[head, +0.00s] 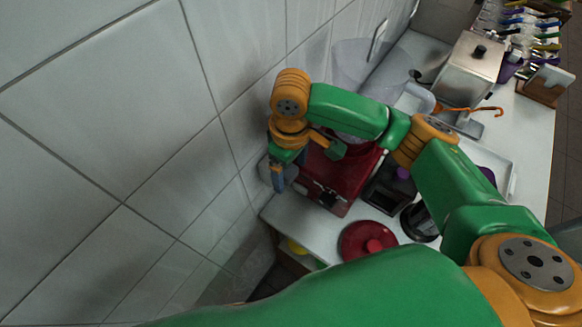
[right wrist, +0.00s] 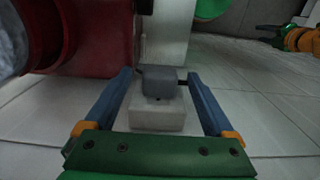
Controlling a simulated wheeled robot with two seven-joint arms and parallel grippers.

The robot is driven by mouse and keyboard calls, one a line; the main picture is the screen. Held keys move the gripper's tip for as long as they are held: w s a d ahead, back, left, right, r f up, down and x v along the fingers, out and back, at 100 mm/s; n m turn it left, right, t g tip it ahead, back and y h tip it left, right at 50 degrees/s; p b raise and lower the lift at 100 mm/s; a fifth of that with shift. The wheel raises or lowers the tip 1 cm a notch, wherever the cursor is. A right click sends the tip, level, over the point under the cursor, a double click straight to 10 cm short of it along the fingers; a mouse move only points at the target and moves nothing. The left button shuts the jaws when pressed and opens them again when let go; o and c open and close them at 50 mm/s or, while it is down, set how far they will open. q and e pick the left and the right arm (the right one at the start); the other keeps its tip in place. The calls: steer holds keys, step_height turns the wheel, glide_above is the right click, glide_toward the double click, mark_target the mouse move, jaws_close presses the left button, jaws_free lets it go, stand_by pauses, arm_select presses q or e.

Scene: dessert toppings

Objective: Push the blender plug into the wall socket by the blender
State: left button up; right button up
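In the right wrist view, a grey block, which looks like the blender plug (right wrist: 158,84), sits at a pale box on the tiled wall, which looks like the wall socket (right wrist: 157,117). They appear to touch; how deep the plug sits cannot be told. My right gripper (right wrist: 162,84) is open, one blue finger on each side of the plug with gaps. In the head view my right gripper (head: 279,182) is at the wall, left of the red blender base (head: 345,172), which my arm partly covers. The plug is hidden there.
A red lid (head: 367,240) lies on the white counter (head: 310,222) near its front edge. Dark containers (head: 385,195) stand right of the blender. A metal box (head: 471,66) and a white tray (head: 492,163) are farther right. The tiled wall (head: 150,170) bounds the left.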

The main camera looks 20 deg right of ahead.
steer(key=shift+r, duration=0.1)
step_height(320, 180, up, 7)
steer(key=shift+b, duration=0.35)
stand_by(0.3)
